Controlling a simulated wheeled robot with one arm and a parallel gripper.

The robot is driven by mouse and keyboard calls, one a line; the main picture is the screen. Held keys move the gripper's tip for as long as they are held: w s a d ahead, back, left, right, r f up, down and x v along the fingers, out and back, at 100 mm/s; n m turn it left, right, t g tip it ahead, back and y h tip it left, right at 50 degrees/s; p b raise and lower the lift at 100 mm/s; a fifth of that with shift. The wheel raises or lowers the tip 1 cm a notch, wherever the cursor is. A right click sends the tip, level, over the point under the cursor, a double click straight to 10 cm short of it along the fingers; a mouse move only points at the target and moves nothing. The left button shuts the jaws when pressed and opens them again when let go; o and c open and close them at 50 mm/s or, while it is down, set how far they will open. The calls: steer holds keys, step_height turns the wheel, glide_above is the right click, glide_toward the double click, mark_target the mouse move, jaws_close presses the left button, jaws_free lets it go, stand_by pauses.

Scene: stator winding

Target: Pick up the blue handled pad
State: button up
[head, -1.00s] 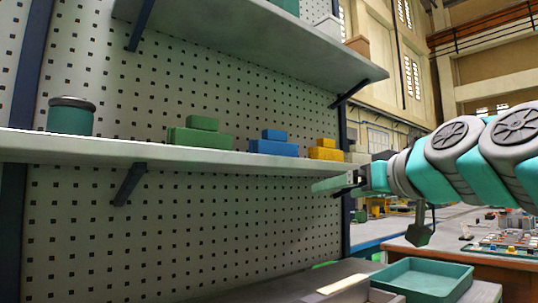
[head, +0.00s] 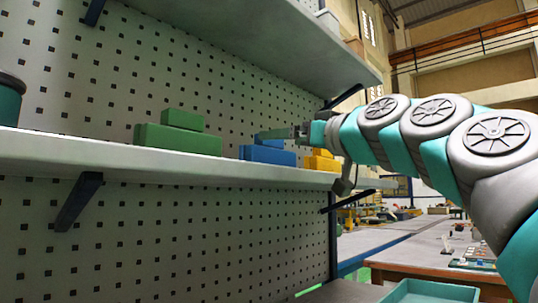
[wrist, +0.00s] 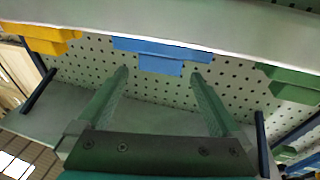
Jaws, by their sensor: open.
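The blue handled pad (head: 270,155) sits on the middle shelf, between a green pad and a yellow one. My gripper (head: 262,135) is at the level of its handle in the head view, overlapping its upper part. In the wrist view, which looks upside down, the blue pad (wrist: 160,50) lies ahead of the fingertips with its handle side pointing down the picture. My gripper (wrist: 159,76) is open and empty there, its two fingers to either side of the pad's handle. The pad seems to be just beyond the tips; contact cannot be told.
A green handled pad (head: 180,138) stands left of the blue one and a yellow one (head: 320,162) close on its right. The shelf (head: 110,160) has a perforated wall behind and another shelf (head: 260,30) above. A teal tray (head: 430,292) is at lower right.

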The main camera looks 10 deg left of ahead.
steer(key=x, duration=0.2)
steer(key=p+x, duration=0.1)
steer(key=x, duration=0.1)
steer(key=shift+r, duration=0.25)
steer(key=shift+s, duration=0.1)
jaws_close()
stand_by(0.4)
